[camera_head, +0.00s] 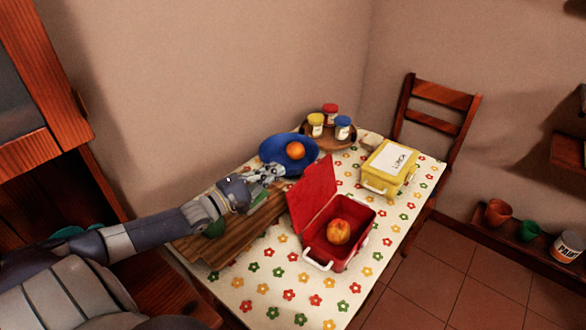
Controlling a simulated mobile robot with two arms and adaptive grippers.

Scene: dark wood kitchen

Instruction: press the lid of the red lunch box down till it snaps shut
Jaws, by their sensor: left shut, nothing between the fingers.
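The red lunch box (321,253) stands on the flowered table with its lid (315,191) raised on its left side. An apple-like fruit (339,231) lies inside the box. White handles show on the box's sides. My left gripper (276,171) is shut and empty, just left of and behind the raised lid. I cannot tell whether it touches the lid. My right gripper is not in view.
A blue bowl (275,152) with an orange (295,150) stands behind the gripper. A yellow lunch box (389,165) stands to the right. A round tray (343,144) holds several jars. A wooden board (207,246) lies under my left arm. The front tablecloth (268,286) is clear.

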